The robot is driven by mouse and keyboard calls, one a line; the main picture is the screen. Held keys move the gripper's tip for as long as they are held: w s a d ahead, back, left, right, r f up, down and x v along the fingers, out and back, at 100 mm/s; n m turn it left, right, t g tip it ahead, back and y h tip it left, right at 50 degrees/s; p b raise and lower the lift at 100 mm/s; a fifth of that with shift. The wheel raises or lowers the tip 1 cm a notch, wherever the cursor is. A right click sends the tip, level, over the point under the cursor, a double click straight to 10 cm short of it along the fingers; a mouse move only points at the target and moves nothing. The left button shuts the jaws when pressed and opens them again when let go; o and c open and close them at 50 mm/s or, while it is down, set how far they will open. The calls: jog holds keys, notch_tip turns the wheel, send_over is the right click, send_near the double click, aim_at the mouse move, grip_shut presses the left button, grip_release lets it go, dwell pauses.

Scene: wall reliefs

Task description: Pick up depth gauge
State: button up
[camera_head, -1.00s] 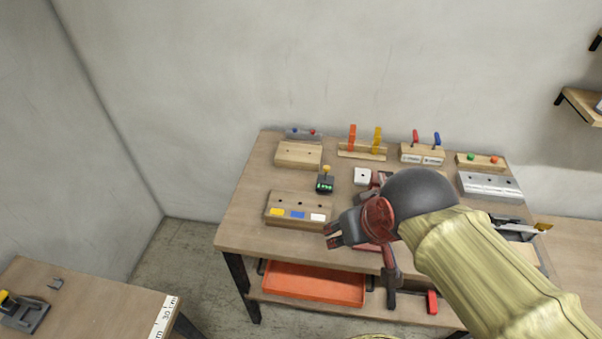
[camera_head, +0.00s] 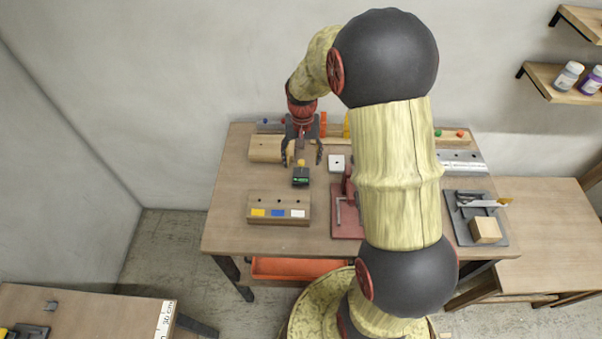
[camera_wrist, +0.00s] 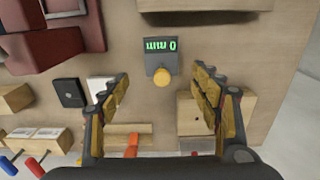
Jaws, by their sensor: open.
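The depth gauge (camera_head: 300,177) is a small dark block with a green-lit display and a yellow knob on top. It stands on the wooden table, behind the block with coloured labels. In the wrist view the gauge (camera_wrist: 162,62) is near the top centre, its display reading "0 mm" upside down, its yellow knob towards the gripper. My gripper (camera_head: 302,162) is open and points down above the gauge, with the fingers spread on either side. In the wrist view the gripper (camera_wrist: 165,85) has nothing between its fingers, and the gauge lies beyond the fingertips.
A wooden block with yellow, blue and white labels (camera_head: 278,209) stands in front. A red vise-like fixture (camera_head: 346,222) and a small white block (camera_head: 337,163) are to the right. A plain wooden block (camera_head: 268,149) is behind left. The table's left part (camera_head: 228,190) is clear.

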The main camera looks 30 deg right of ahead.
aim_at(301, 173)
jog(key=f, duration=0.2)
jog(key=f+b, duration=0.1)
jog(key=f, duration=0.2)
jog(key=f+b, duration=0.1)
jog(key=f, duration=0.1)
jog(key=shift+s+a+f, duration=0.15)
jog(key=shift+a+f, duration=0.15)
jog(key=shift+f, duration=0.1)
jog(key=shift+r, duration=0.1)
jog(key=c, duration=0.4)
jog(key=c, duration=1)
